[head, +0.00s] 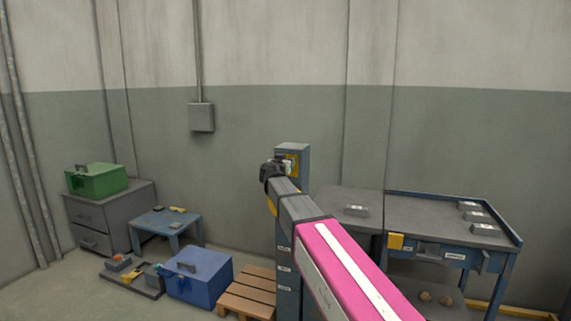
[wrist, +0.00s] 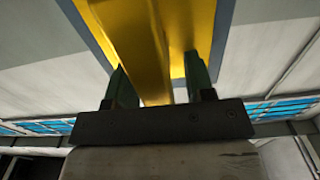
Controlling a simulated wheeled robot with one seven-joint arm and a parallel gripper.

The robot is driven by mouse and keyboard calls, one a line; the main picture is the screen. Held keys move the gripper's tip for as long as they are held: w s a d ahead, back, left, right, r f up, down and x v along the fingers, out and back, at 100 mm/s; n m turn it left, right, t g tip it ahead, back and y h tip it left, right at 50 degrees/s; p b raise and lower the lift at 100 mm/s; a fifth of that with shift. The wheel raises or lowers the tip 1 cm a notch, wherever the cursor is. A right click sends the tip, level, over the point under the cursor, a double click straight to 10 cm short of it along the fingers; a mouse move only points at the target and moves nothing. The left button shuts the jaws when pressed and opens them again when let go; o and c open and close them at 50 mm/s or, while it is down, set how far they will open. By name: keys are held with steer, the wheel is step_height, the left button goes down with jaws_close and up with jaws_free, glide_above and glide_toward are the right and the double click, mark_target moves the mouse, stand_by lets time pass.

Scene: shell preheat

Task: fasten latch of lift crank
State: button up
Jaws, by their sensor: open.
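A tall blue-grey post (head: 292,150) stands at the centre of the head view, with a yellow part (head: 303,163) on its face near the top. My gripper (head: 285,165) is at this yellow part, with my arm hiding much of it. In the wrist view, a yellow bar (wrist: 142,45) runs from the top down between the two dark green fingers of my gripper (wrist: 158,80). The fingers are apart, one on each side of the bar. I cannot tell whether either touches it, or whether the bar is the latch or the crank.
A blue workbench (head: 440,215) with grey blocks stands right of the post. A wooden pallet (head: 247,292) and a blue box (head: 199,285) are on the floor to its left. A small blue table (head: 166,222) and grey drawers (head: 95,222) with a green box (head: 97,184) stand farther left.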

jaws_close()
steer(key=shift+n, duration=0.3)
steer(key=n, duration=0.3)
steer(key=shift+w+a+f+n, duration=0.1)
steer(key=shift+w+a+n, duration=0.05)
steer(key=shift+a+n, duration=0.2)
steer(key=shift+w+a+f+n, duration=0.1)
steer(key=shift+a+f+n, duration=0.2)
steer(key=shift+n, duration=1.95)
steer(key=shift+w+a+f+n, duration=0.15)
steer(key=shift+f+n, duration=0.3)
steer(key=shift+n, duration=1.8)
steer(key=shift+s+a+f+n, duration=0.1)
steer(key=shift+a+f+n, duration=0.25)
steer(key=shift+n, duration=1.9)
